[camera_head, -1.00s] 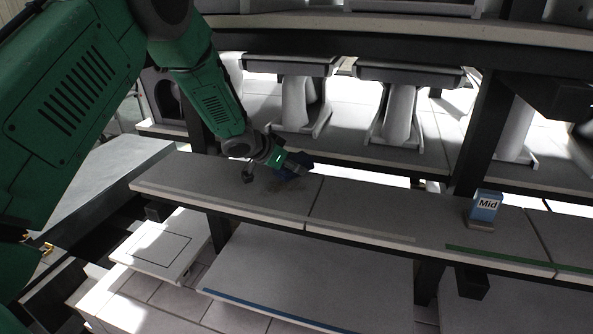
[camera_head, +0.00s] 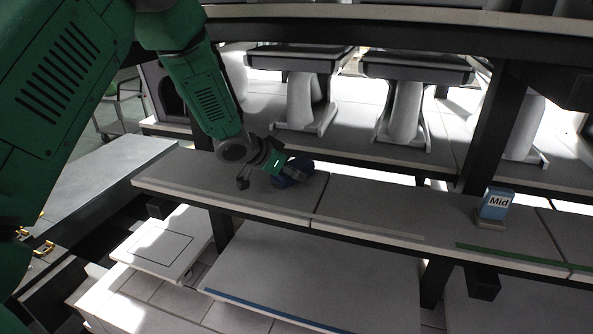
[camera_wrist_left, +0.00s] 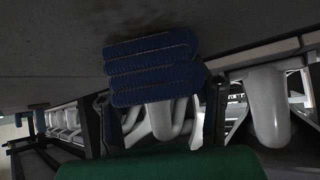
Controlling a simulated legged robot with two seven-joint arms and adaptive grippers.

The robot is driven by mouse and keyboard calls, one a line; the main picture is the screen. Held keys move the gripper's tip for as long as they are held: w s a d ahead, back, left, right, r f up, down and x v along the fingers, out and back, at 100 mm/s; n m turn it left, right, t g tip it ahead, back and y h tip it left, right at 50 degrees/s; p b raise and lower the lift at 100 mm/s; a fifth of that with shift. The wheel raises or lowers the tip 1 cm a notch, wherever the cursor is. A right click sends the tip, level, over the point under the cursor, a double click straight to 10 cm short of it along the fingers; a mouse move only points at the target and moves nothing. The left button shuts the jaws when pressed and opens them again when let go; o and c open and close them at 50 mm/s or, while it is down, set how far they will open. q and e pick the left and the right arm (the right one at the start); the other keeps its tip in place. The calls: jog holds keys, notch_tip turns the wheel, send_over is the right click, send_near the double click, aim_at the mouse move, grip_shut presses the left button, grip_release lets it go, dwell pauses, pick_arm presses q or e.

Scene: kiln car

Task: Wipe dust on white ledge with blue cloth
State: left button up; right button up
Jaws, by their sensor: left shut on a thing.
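My left gripper (camera_head: 284,172) reaches in from the upper left over the pale ledge (camera_head: 190,176). It is shut on a folded dark blue cloth (camera_head: 298,174), which is at the ledge's surface near the joint between two slabs. In the left wrist view the ribbed blue cloth (camera_wrist_left: 152,68) sits between the two dark fingers and lies against or very near the grey ledge surface (camera_wrist_left: 50,45). The dust is hard to make out now; the cloth and gripper cover part of that area. My right gripper is not in view.
A blue and white "Mid" block (camera_head: 495,205) stands on the ledge to the right. A green strip (camera_head: 510,256) runs along the front edge there. A dark post (camera_head: 492,130) and grey supports (camera_head: 300,100) stand behind. A lower shelf (camera_head: 310,270) lies below.

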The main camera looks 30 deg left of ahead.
aim_at(293, 190)
pick_arm(q)
jog(key=shift+s+a, duration=0.1)
jog(key=shift+s, duration=0.25)
jog(key=shift+d, duration=0.5)
jog(key=shift+a, duration=0.2)
jog(key=shift+s+f+b, duration=0.2)
jog(key=shift+s+b, duration=0.1)
jog(key=shift+s, duration=0.25)
jog(key=shift+s+d+b, duration=0.2)
jog(key=shift+s+d, duration=0.1)
jog(key=shift+s, duration=0.4)
jog(key=shift+s+d+b, duration=0.15)
jog(key=shift+s+d, duration=0.2)
jog(key=shift+s, duration=0.3)
jog(key=shift+s+d+b, duration=0.2)
jog(key=shift+s+d, duration=0.1)
jog(key=shift+s, duration=0.55)
